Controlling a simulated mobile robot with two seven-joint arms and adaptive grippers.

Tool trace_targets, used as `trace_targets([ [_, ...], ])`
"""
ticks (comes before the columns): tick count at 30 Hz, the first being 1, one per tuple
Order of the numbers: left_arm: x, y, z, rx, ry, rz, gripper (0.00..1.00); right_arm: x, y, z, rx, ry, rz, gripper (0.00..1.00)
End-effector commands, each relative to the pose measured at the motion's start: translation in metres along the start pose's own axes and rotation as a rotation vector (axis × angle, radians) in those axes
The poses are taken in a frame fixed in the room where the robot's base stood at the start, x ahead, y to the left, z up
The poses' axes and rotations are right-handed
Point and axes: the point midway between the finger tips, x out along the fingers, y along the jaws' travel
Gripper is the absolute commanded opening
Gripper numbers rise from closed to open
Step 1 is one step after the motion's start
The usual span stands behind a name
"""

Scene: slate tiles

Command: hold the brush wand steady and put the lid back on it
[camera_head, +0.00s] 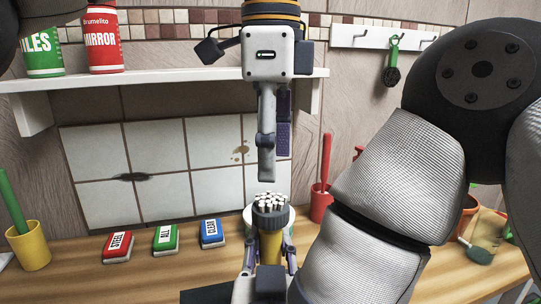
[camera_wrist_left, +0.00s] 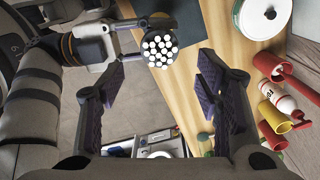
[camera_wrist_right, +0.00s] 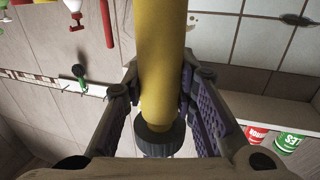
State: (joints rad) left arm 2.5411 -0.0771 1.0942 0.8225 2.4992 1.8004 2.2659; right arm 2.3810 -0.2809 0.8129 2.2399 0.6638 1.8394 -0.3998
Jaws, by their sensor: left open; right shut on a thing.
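The brush wand (camera_head: 270,243) has a yellow handle, a dark grey collar and a head of white bristles. It stands upright, bristles up. My right gripper (camera_head: 268,262) is shut on its yellow handle; the right wrist view shows the handle (camera_wrist_right: 160,60) between the pads. My left gripper (camera_head: 267,172) is above the bristles, pointing down, open and empty. In the left wrist view the bristles (camera_wrist_left: 159,50) show between its spread fingertips. A white disc with a dark knob (camera_wrist_left: 262,14) lies on the counter; I cannot tell whether it is the wand's lid.
Red (camera_head: 118,247), green (camera_head: 166,238) and blue (camera_head: 212,233) labelled blocks lie on the wooden counter (camera_head: 150,280). A yellow cup (camera_head: 29,246) stands left, a red cup (camera_head: 320,205) behind right. A shelf (camera_head: 180,80) with two bottles crosses behind my left gripper.

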Motion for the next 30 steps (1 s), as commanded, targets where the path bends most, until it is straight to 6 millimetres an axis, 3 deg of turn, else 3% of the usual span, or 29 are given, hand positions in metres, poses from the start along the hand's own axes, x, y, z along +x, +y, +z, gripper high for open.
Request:
trace_targets([
  [13,0.067,0.0,0.001,0.001,0.0,0.001,0.58,0.0,0.0,0.0,0.0,0.001,0.0,0.0],
  [25,0.077,0.0,0.001,0.0,0.001,-0.001,0.58,0.0,0.0,0.0,0.0,0.001,0.0,0.0],
  [26,0.077,0.0,0.001,0.0,0.001,-0.001,0.56,0.0,0.0,0.0,0.0,0.001,0.0,0.0],
  [30,0.077,0.0,0.0,0.0,0.001,-0.001,0.24,0.0,0.0,0.0,0.0,0.001,0.0,0.0],
])
